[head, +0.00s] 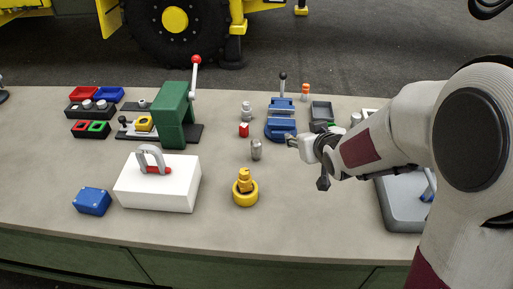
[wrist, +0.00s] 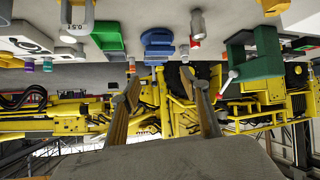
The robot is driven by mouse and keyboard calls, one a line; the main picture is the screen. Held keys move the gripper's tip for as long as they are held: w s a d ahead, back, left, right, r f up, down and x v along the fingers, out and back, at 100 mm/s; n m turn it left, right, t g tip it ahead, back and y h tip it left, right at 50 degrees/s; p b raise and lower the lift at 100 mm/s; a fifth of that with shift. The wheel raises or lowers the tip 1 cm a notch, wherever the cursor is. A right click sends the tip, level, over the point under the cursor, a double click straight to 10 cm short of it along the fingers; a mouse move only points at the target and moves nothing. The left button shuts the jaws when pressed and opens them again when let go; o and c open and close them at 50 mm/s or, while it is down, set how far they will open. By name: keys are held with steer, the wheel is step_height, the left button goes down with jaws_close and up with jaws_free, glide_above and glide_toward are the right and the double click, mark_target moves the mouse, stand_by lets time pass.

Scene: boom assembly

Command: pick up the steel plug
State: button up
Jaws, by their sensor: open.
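A small grey metal cylinder, which looks like the steel plug (head: 256,150), stands on the bench just left of my gripper. It also shows at the top of the wrist view (wrist: 197,24), where the scene appears upside down. A second grey metal piece (head: 246,112) stands farther back, behind a small red-capped part (head: 243,130), so I cannot be sure which is the plug. My gripper (head: 307,163) is open and empty, to the right of the nearer cylinder and apart from it. Its two fingers (wrist: 164,92) are spread in the wrist view.
A blue vise (head: 281,125) stands behind my gripper and a green press (head: 173,115) at the back left. A white block with a handle (head: 158,188), a blue box (head: 92,201) and a yellow ringed piece (head: 245,190) are in front.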

mark_target(259, 146)
steer(key=w+a+f+n+y, duration=0.1)
steer(key=w+a+f+y, duration=0.3)
steer(key=a+f, duration=0.5)
steer(key=shift+a+f+n+t, duration=0.35)
steer(key=shift+f+n+t, duration=0.05)
steer(key=shift+f, duration=0.1)
steer(key=shift+w, duration=0.1)
steer(key=shift+x, duration=1.25)
steer(key=shift+w+a+f, duration=0.8)
steer(key=shift+w+f, duration=0.15)
steer(key=shift+w, duration=0.1)
steer(key=shift+x, duration=1)
